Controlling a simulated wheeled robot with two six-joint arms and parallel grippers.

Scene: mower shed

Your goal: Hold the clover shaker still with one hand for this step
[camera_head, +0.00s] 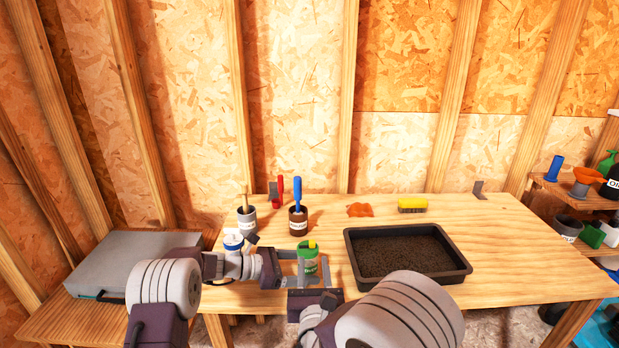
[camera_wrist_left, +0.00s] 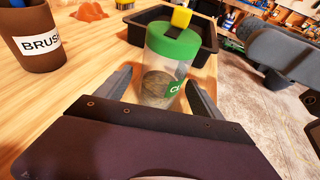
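The clover shaker (camera_head: 309,265) is a clear jar with a green lid and a yellow tab. It stands upright near the table's front edge. In the left wrist view the shaker (camera_wrist_left: 160,75) is between my left fingers, with dark contents low inside. My left gripper (camera_head: 290,268) reaches in from the left, its fingers spread on either side of the jar; a narrow gap shows beside one finger (camera_wrist_left: 159,90). My right gripper (camera_head: 312,268) is in front, with spread fingers pointing up the picture; it overlaps the shaker's lower part, and I cannot tell whether it touches.
A brown brush can (camera_head: 298,225) and a grey can (camera_head: 247,224) stand behind the shaker. A black soil tray (camera_head: 464,268) is right. An orange cloth (camera_head: 360,210) and yellow brush (camera_head: 412,204) lie behind.

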